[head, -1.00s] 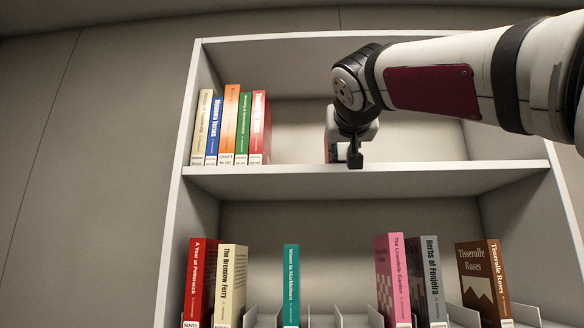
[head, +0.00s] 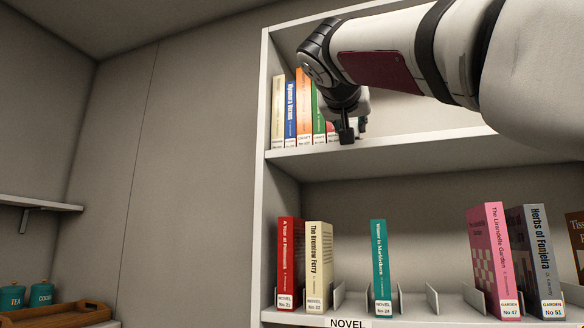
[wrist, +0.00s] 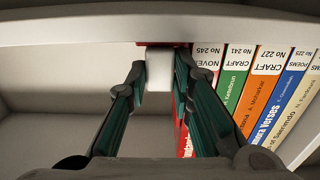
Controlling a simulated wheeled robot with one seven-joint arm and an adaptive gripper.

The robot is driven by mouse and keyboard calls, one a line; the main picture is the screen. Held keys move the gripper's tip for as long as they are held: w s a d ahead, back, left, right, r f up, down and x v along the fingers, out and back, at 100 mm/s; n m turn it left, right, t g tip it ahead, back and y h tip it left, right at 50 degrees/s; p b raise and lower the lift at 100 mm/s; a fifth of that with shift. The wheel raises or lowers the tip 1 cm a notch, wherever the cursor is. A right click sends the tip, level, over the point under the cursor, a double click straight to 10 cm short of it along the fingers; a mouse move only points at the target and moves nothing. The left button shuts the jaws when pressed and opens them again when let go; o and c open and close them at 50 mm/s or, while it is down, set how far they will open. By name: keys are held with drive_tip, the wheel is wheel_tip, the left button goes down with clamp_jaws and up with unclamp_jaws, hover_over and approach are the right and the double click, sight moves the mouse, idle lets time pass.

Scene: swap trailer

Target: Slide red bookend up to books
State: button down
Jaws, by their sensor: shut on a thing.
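My gripper (wrist: 160,75) is on the upper shelf and shut on a pale block (wrist: 160,70) between its fingertips. A thin red strip (wrist: 165,45), apparently part of the red bookend, shows just beyond the block at the shelf edge; most of it is hidden. The row of books stands upright right beside my gripper in the wrist view. The nearest is a red NOVEL book (wrist: 204,62), partly covered by my finger. In the head view, my gripper (head: 347,132) hides the row's right end. I cannot tell whether bookend and book touch.
The other upper books, such as the orange one (head: 304,100), continue the row to the left in the head view. The upper shelf board (head: 400,150) is overhead-lit and bare to the right. Below stand several books, including a teal one (head: 379,265), between metal dividers.

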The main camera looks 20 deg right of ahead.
drive_tip(key=c, duration=1.4)
unclamp_jaws()
drive_tip(key=v, duration=1.2)
